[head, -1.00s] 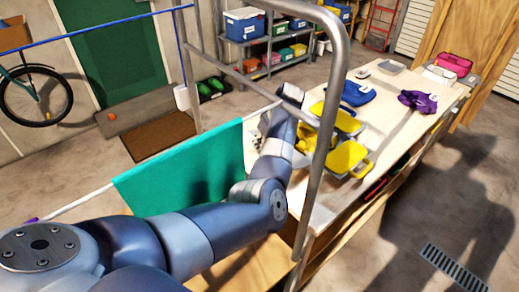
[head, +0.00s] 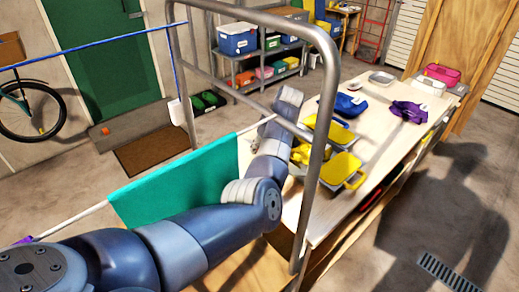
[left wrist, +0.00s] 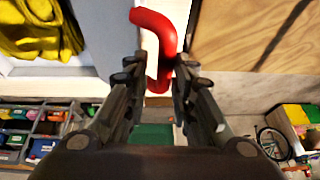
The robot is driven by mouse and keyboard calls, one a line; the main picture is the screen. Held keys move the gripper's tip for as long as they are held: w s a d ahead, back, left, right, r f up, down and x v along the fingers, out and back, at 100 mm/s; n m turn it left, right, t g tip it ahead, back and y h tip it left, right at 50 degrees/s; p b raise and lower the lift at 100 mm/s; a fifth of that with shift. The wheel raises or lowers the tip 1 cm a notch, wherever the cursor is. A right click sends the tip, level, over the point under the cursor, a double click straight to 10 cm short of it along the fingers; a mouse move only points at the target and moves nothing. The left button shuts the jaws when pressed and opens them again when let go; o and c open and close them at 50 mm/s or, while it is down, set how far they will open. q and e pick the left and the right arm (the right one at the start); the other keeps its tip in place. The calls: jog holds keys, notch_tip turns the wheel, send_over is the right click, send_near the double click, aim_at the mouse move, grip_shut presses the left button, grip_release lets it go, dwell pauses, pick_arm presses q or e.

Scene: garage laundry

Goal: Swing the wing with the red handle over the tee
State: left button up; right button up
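A red handle (left wrist: 163,42) shows in the left wrist view, curving down between the fingertips of my left gripper (left wrist: 157,72). The handle lies close to the right finger, and a light gap shows beside the left finger. The gripper looks open around it. A bunched yellow cloth (left wrist: 40,28), perhaps the tee, lies at the upper left on a pale surface. In the head view my left arm reaches to the table and hides its gripper and the handle. A bit of yellow (head: 300,153) shows past the arm. My right gripper is out of view.
A metal frame (head: 330,110) stands in front of the table (head: 375,130). A teal cloth (head: 175,182) hangs on a white rod beside my arm. Yellow-lidded containers (head: 340,167), a blue cloth (head: 350,105) and a purple cloth (head: 410,111) are on the table.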

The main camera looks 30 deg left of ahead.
pick_arm(q)
jog(key=shift+w+d+f, duration=0.2)
jog(key=shift+w+f, duration=0.05)
jog(key=shift+w, duration=0.05)
jog(key=shift+s, duration=0.1)
